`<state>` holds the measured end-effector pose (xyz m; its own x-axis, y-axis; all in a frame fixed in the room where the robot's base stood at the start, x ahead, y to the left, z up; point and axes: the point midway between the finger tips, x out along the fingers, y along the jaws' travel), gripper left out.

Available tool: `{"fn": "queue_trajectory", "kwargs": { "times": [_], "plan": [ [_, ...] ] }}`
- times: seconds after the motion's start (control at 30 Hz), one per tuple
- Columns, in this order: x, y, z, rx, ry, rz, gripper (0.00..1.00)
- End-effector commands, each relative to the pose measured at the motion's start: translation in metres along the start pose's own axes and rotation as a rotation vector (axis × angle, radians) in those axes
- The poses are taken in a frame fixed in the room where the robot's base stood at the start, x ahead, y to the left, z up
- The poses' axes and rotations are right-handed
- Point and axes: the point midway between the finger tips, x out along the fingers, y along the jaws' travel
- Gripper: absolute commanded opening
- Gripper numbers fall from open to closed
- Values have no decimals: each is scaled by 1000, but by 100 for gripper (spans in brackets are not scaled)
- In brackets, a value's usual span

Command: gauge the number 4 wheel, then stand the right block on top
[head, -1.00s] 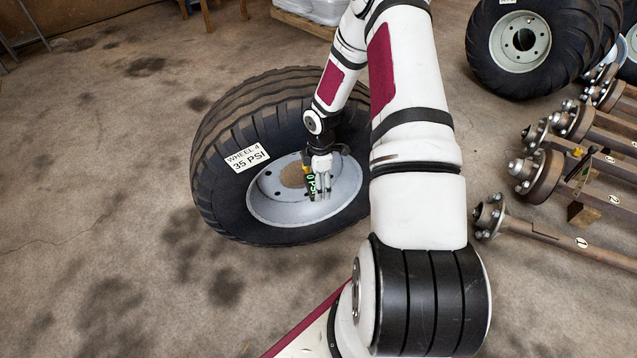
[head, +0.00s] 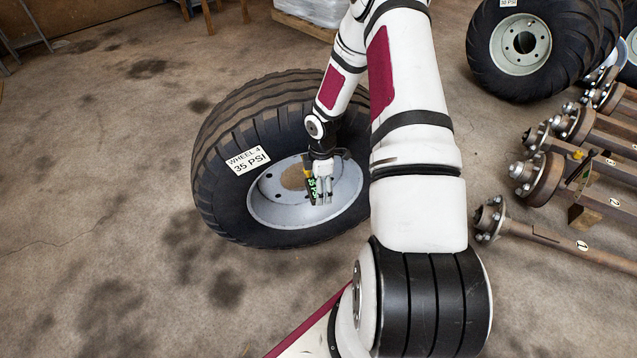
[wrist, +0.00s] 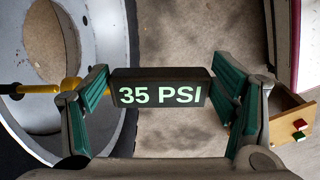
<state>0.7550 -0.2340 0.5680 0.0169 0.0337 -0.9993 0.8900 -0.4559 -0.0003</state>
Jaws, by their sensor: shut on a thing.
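The number 4 wheel (head: 222,120) lies tilted on the floor, with a tag (head: 247,160) reading WHEEL 4, 35 PSI. My gripper (head: 319,190) is over its pale rim (head: 275,205). A yellow and black stem (wrist: 40,89) runs left from the gauge side across the rim. Whether it touches a valve is hard to tell.
Several axles with hubs (head: 540,175) lie at the right, one numbered 1 (head: 582,246). Another wheel (head: 520,45) stands at the back right. A wooden piece with small red and green squares (wrist: 300,130) shows at the wrist view's right edge. Floor at left is clear.

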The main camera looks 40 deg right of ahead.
Motion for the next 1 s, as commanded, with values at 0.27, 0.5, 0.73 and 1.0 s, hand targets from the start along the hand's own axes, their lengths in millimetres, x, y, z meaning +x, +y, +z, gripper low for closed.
{"fn": "queue_trajectory", "kwargs": {
  "times": [0.27,0.5,0.73,1.0],
  "plan": [
    [-1,-17,0,0,0,-2,47],
    [0,-30,0,0,-1,-3,47],
    [0,-42,1,-1,0,-2,47],
    [0,-48,1,1,0,-2,47]
  ]
}}
